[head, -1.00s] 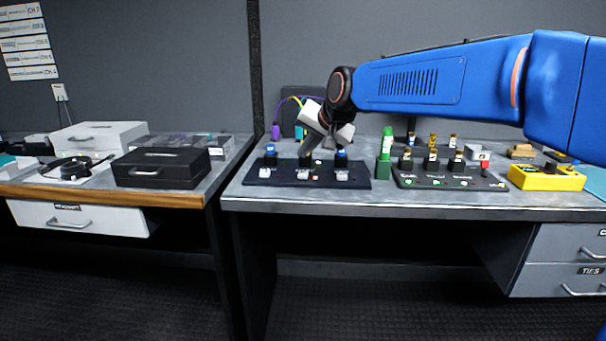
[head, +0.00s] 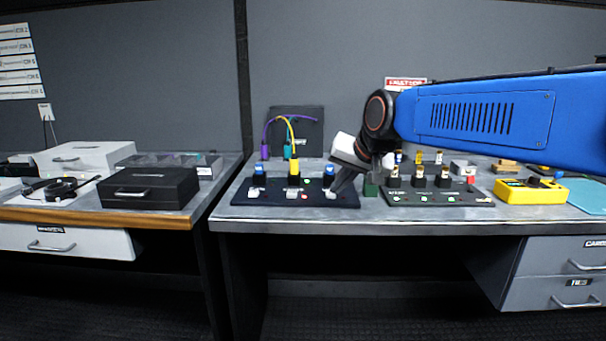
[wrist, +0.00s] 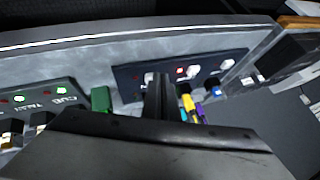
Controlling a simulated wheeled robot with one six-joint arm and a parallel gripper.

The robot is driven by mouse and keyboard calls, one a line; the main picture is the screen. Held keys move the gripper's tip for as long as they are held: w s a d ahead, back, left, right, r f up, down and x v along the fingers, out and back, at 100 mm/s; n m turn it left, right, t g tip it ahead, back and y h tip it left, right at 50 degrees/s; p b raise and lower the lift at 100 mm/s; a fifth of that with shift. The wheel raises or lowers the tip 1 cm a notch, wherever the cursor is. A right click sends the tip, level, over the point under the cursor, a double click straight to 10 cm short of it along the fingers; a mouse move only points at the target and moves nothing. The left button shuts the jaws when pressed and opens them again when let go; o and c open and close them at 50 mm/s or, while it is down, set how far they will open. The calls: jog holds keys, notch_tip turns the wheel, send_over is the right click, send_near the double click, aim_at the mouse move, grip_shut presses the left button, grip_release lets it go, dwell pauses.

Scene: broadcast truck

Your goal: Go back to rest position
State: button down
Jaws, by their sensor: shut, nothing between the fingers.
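My gripper (head: 336,186) is shut and empty. In the head view its tips are at the right end of the dark left panel (head: 245,198), in front of or just above the rightmost switch; contact cannot be told. In the wrist view the closed fingers (wrist: 163,98) point at the same panel. My blue arm reaches in from the right over the bench. The panel carries blue and yellow-topped connectors, white switches and small red lights.
A second dark panel (head: 436,198) with brown-topped connectors stands to the right, then a yellow device (head: 530,191). A black case (head: 150,188), a headset (head: 60,188) and a white case (head: 82,155) are on the left bench. The bench's front strip is clear.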

jog(key=s+d+f+h, duration=0.1)
jog(key=s+d+f, duration=0.5)
jog(key=s, duration=0.4)
jog(key=s+d+f+n+g+h, duration=0.1)
jog(key=s+d+f, duration=0.5)
jog(key=s, duration=0.4)
jog(key=s+d+f+g+h, duration=0.1)
jog(key=s+d+f, duration=0.6)
jog(key=s, duration=0.3)
jog(key=shift+s+d+n+h, duration=0.3)
jog(key=shift+s+d, duration=0.05)
jog(key=shift+d, duration=0.45)
